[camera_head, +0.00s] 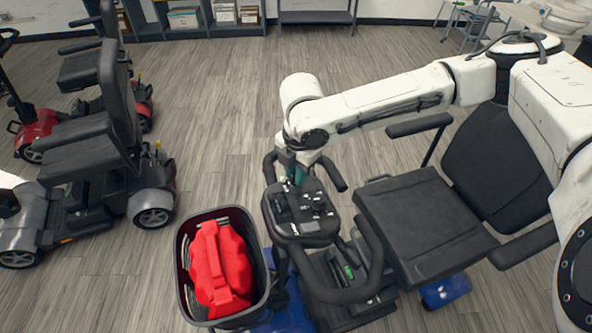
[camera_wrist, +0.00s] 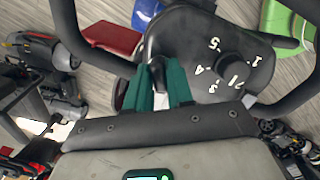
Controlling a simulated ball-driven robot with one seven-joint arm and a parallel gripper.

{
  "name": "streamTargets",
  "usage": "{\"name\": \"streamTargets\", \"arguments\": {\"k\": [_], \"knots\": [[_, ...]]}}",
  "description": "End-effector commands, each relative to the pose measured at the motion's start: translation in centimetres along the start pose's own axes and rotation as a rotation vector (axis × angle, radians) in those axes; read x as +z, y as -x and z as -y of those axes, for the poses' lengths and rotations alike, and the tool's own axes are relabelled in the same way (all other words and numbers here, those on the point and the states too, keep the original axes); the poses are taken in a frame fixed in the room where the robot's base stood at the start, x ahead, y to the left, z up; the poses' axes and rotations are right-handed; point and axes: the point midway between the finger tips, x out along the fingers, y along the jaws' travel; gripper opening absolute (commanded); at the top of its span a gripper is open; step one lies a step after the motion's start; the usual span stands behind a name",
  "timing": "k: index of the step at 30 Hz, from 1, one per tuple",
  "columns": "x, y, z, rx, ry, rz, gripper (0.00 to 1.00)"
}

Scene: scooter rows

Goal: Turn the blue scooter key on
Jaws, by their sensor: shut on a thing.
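The blue scooter stands in the middle of the head view, with its blue body (camera_head: 287,308) low down and its dark control console (camera_head: 305,212) on top. My gripper (camera_head: 293,178) comes down at the console's far edge. In the wrist view, the green fingers of my gripper (camera_wrist: 163,68) are close together at the edge of the console (camera_wrist: 205,42), beside its numbered dial (camera_wrist: 230,66). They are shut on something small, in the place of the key. The key itself is hidden by the fingers, so its turn position cannot be seen.
A front basket (camera_head: 264,285) holds a red bag (camera_head: 216,262). Grey (camera_head: 152,200) and red (camera_head: 38,130) scooters stand at left. Floor behind the console is clear.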

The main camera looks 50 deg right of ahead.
Motion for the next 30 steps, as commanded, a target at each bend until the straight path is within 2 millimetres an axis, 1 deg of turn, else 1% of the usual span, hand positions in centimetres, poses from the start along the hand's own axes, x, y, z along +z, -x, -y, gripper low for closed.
{"name": "streamTargets", "arguments": {"k": [8, 14, 20, 30], "knots": [[-0.01, 0.07, 0.03, -0.004, -0.017, -0.001, 0.0], [-0.02, 0.22, -0.03, -0.014, -0.096, -0.002, 0.0], [-0.06, 0.35, -0.06, -0.035, -0.244, -0.004, 0.0], [-0.05, 0.4, -0.11, -0.079, -0.564, -0.005, 0.0]]}}
